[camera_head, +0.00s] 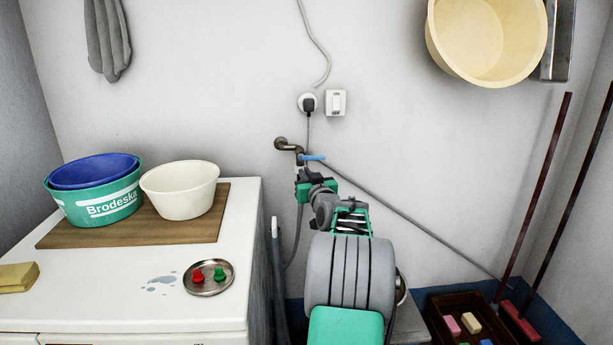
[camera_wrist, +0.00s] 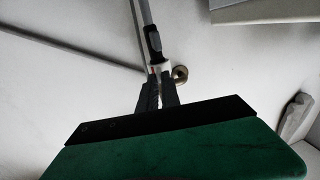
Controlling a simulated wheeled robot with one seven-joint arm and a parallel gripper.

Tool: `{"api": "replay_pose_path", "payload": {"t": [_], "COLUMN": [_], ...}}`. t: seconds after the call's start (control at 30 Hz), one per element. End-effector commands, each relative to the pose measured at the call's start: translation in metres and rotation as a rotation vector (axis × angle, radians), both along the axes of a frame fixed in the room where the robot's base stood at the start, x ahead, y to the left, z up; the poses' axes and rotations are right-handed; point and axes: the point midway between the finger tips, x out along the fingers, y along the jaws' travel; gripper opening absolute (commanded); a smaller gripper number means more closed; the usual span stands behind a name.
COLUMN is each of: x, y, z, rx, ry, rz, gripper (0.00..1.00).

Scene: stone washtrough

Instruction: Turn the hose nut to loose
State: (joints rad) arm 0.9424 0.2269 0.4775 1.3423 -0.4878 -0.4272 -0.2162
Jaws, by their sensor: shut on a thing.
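A brass tap (camera_head: 290,146) with a blue lever (camera_head: 312,158) sticks out of the wall. My gripper (camera_head: 304,178) is just below the tap, reaching toward the wall, and hides the hose nut in the head view. In the wrist view, my gripper's two dark fingers (camera_wrist: 160,80) close on the small pale hose nut (camera_wrist: 161,67) from either side. A grey hose (camera_wrist: 146,12) with a black sleeve (camera_wrist: 153,42) runs from the nut. A brass curved piece (camera_wrist: 180,74) shows beside the fingertips. The nut's turn angle cannot be told.
A white washing machine (camera_head: 255,235) stands left of my arm, with a board (camera_head: 70,236), basins and a metal dish (camera_head: 209,288) on top. A brown crate (camera_head: 437,318) and two poles (camera_head: 537,190) stand at right.

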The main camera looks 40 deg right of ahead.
Motion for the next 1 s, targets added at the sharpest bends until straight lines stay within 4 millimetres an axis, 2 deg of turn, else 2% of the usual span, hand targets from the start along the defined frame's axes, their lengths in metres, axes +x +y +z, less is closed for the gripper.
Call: {"api": "replay_pose_path", "payload": {"t": [0.57,1.0], "x": [0.001,0.007], "y": [0.001,0.012], "z": [0.0,-0.001], "rx": [-0.001,-0.001], "ry": [0.0,0.0], "rz": [-0.022,-0.176], "gripper": [0.0,0.0]}}
